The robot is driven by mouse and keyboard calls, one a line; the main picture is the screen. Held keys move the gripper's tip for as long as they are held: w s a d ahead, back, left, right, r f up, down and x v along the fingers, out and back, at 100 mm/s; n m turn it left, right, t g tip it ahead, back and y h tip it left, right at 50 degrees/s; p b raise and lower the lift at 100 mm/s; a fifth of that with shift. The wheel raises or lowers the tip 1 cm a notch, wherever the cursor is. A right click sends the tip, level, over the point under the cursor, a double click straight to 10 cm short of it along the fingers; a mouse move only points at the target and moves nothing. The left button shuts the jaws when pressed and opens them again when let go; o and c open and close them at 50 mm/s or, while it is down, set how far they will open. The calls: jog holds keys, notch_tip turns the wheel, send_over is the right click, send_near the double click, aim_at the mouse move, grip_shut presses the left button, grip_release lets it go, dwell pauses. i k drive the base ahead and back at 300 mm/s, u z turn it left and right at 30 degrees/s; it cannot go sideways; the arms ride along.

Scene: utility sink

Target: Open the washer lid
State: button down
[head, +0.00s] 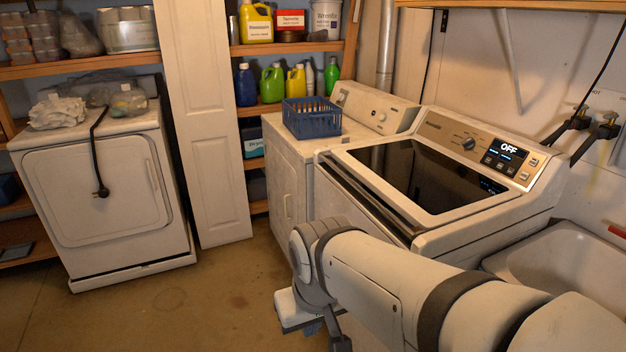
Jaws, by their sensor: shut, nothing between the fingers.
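The washer (470,235) is a white top-loader with a tan control panel (480,145) whose display reads OFF. Its lid (425,178) has dark glass in a pale frame and lies down flat over the top. My arm reaches in from the lower right, in front of the washer, and hides part of its front. My gripper (312,328) is low at the bottom centre, below the lid's level and apart from it. It is mostly hidden by my wrist; it is shut and empty.
A white dryer (290,185) with a blue basket (312,118) on top stands left of the washer. A sink (565,262) is close on the right. Another white machine (105,200) stands far left. The floor (200,300) between is clear. Shelves hold bottles.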

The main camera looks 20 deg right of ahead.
aim_at(432, 189)
jog(key=z, duration=1.1)
jog(key=i, duration=0.95)
jog(key=u, duration=0.15)
jog(key=k, duration=1.3)
jog(key=u, duration=0.65)
jog(key=i, duration=1.35)
jog(key=z, duration=0.3)
